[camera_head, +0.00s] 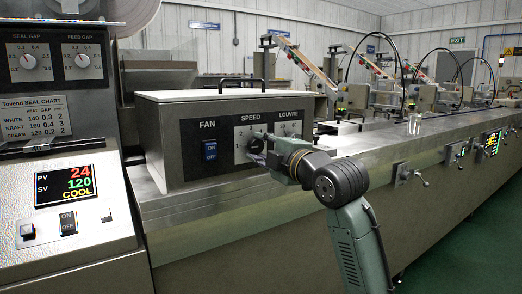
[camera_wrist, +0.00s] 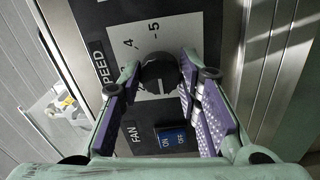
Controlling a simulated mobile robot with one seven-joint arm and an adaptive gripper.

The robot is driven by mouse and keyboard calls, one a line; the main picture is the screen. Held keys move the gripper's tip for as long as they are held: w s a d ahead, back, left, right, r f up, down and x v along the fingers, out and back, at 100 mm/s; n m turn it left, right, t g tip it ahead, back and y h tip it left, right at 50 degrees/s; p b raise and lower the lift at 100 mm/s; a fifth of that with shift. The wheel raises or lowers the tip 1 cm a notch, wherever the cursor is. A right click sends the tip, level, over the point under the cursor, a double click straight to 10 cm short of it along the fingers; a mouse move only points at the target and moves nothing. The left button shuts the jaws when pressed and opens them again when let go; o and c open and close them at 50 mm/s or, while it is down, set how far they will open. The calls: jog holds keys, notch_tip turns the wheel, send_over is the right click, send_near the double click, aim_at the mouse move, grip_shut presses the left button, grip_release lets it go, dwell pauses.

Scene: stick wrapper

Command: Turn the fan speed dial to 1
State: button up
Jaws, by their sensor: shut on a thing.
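The fan speed dial is a dark round knob (camera_wrist: 158,70) on a white scale plate marked with numbers, of which 4 and 5 read clearly in the wrist view. My gripper (camera_wrist: 161,75) has one finger on each side of the dial and is shut on it. In the head view my gripper (camera_head: 263,148) reaches the front panel of the grey fan box (camera_head: 160,150) from the right, under the word SPEED. It covers much of the dial there. I cannot tell which number the dial's pointer faces.
The blue fan ON/OFF switch (camera_head: 210,149) sits left of the dial; it also shows in the wrist view (camera_wrist: 172,138). The louvre scale (camera_head: 289,130) is just right, partly behind my gripper. A control console (camera_head: 62,215) stands at left. The steel bench (camera_head: 215,210) is clear in front.

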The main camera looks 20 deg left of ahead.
dwell(0.3)
jog(key=o, duration=1.1)
jog(key=shift+o, duration=0.2)
jog(key=shift+d, duration=0.1)
jog(key=v, duration=1.2)
